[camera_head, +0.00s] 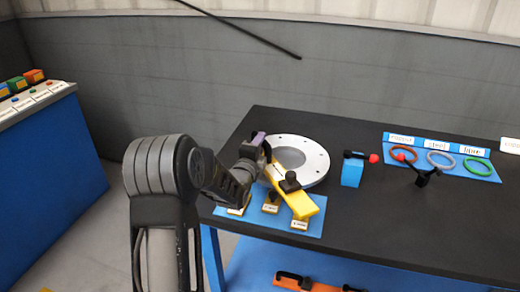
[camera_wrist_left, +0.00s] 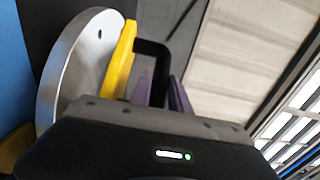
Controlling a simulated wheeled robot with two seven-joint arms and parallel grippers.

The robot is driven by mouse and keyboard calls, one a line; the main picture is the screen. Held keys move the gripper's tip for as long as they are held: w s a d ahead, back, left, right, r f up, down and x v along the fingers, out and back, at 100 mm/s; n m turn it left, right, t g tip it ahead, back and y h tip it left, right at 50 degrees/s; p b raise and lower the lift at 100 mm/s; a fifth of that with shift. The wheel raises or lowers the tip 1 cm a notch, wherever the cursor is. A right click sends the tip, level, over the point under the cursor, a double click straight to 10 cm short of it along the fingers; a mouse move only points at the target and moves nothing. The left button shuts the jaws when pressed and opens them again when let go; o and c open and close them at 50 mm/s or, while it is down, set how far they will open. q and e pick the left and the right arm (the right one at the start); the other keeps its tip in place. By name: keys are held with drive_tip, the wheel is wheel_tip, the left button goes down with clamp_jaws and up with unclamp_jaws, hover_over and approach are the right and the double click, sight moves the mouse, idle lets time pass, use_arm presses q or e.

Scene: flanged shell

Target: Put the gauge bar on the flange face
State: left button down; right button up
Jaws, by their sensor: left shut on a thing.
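The gauge bar (camera_head: 296,197) is a long yellow bar with black fittings on it. It lies slantwise in the head view, its far end by the near left edge of the flange. The flange is a pale round metal disc with holes, on the black table; its face (camera_head: 313,157) is largely bare. My left gripper (camera_head: 259,146), with purple fingers, is shut at the bar's far end. In the left wrist view, the purple fingers (camera_wrist_left: 170,92) are at a black bent handle beside the yellow bar (camera_wrist_left: 120,62), close to the disc (camera_wrist_left: 72,75). I cannot tell whether bar and disc touch. My right gripper is not in view.
A blue mat (camera_head: 255,222) with labelled spots lies under the bar. Right of the flange are a blue block (camera_head: 352,173) with a red-tipped black piece, another black red-tipped piece (camera_head: 422,179), and a blue board (camera_head: 468,172) with coloured rings. The table's front right is clear.

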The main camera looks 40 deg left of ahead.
use_arm(q)
wheel_tip(320, 180, down, 2)
drive_tip(key=shift+f, duration=0.1)
drive_tip(key=shift+f, duration=0.1)
drive_tip(key=c, duration=1.2)
unclamp_jaws()
drive_tip(key=shift+c, duration=0.2)
drive_tip(key=shift+r, duration=0.2)
drive_tip(key=shift+s+d+f, duration=0.1)
drive_tip(key=shift+s+f, duration=0.05)
drive_tip(key=shift+s, duration=0.2)
drive_tip(key=b+v, duration=0.1)
drive_tip(key=v, duration=1)
